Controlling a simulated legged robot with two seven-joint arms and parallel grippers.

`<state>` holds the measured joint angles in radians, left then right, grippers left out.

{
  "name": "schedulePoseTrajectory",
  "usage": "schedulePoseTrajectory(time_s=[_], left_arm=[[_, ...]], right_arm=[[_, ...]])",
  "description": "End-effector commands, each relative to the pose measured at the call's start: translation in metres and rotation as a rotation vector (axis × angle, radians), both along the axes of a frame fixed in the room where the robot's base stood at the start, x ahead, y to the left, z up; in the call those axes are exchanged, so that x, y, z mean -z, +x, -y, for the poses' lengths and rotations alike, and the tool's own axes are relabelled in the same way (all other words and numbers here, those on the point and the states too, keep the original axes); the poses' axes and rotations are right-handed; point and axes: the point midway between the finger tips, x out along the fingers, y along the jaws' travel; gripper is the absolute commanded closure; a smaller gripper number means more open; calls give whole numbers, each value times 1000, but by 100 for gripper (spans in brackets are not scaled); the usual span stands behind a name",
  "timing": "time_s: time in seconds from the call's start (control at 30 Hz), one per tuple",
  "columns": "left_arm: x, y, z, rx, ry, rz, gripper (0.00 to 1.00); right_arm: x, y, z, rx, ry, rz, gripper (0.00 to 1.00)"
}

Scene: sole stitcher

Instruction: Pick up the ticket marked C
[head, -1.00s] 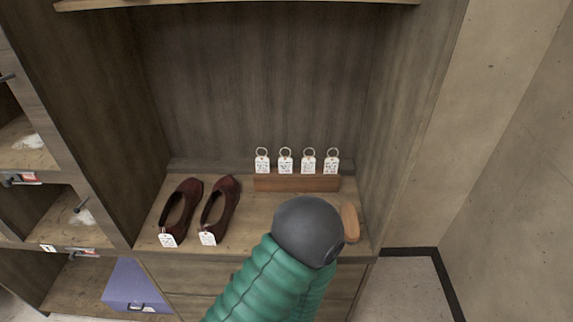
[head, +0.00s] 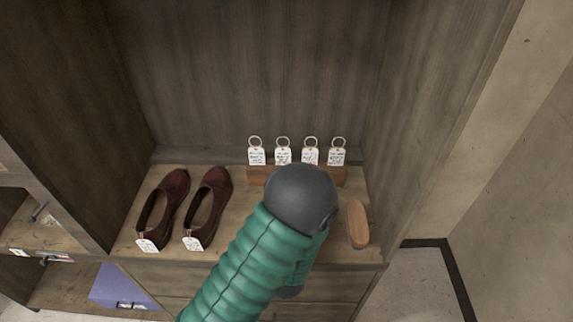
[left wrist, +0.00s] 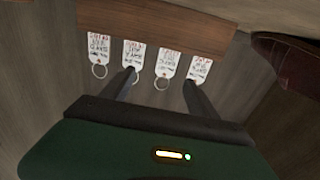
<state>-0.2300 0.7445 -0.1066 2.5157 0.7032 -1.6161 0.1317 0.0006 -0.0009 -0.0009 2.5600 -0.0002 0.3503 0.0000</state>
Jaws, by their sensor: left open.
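Several white tickets with metal rings stand in a row on a wooden block (head: 258,176). In the head view they are, left to right, one ticket (head: 257,156), a second (head: 283,156), a third (head: 310,156) and a fourth (head: 337,157). Their writing is too small to tell which is marked C. In the left wrist view the row appears upside down. My left gripper (left wrist: 160,78) is open and empty there, its fingers either side of one ticket (left wrist: 169,63) in the picture; I see no contact. The head view hides this gripper behind my arm. My right gripper is not in view.
A pair of dark red shoes (head: 212,200) with white tags sits left on the shelf (head: 150,255). A wooden brush-like piece (head: 358,222) lies at the right. Cabinet walls enclose both sides. A purple box (head: 112,285) sits lower left.

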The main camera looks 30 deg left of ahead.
Motion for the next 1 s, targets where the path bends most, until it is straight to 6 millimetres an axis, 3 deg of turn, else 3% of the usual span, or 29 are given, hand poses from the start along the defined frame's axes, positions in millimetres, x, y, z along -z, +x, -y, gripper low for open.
schedulePoseTrajectory(time_s=[0.03,0.3,0.4,0.57,0.8,1.0], left_arm=[[14,5,-3,-1,-4,6,31],[12,19,-16,1,-4,5,31],[1,35,-24,0,0,-1,31],[-1,49,-32,2,2,-2,31],[-5,80,-61,1,1,-3,31],[-6,85,-63,3,1,-4,31]], right_arm=[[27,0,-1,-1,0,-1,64],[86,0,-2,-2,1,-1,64],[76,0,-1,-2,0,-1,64],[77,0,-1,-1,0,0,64],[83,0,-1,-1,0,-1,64],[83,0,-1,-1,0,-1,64]])
